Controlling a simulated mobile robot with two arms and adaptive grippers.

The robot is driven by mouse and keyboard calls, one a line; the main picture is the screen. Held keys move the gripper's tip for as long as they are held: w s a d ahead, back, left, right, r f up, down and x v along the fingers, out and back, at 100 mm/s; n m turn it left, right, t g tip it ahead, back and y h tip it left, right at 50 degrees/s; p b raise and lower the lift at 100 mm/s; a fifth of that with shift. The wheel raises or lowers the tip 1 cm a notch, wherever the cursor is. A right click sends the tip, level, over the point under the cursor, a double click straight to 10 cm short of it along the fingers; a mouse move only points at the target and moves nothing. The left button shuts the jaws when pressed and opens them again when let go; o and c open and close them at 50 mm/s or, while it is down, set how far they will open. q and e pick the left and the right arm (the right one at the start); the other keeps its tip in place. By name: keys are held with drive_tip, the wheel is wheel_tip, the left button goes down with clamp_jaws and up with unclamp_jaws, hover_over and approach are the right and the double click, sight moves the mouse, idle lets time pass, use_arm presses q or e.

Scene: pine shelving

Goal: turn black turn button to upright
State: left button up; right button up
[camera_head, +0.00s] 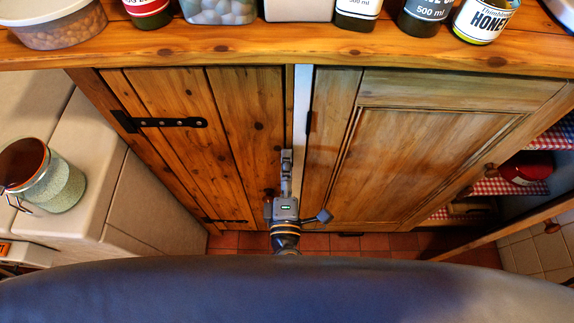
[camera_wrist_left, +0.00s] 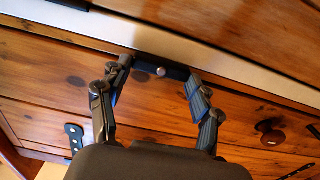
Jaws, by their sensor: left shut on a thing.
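The black turn button (camera_wrist_left: 165,69) shows in the left wrist view as a short dark bar with a silver screw head. It lies close along the pale metal strip (camera_wrist_left: 255,78) and runs roughly parallel to it. My left gripper (camera_wrist_left: 159,72) is shut on the button, one finger at each end. In the head view my left gripper (camera_head: 286,155) is at the plank door beside the upright pale strip (camera_head: 302,95), and it hides the button there. My right gripper is not in view.
The plank door (camera_head: 235,110) has black strap hinges (camera_head: 165,122); a panelled door (camera_head: 430,150) is to its right. A round wooden knob (camera_wrist_left: 272,137) is near my left fingers. Jars stand on the wooden top (camera_head: 260,48). A glass jar (camera_head: 55,180) stands at left.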

use_arm(q)
drive_tip(key=o, duration=1.2)
drive_tip(key=shift+c, duration=0.2)
drive_tip(key=s, duration=1.2)
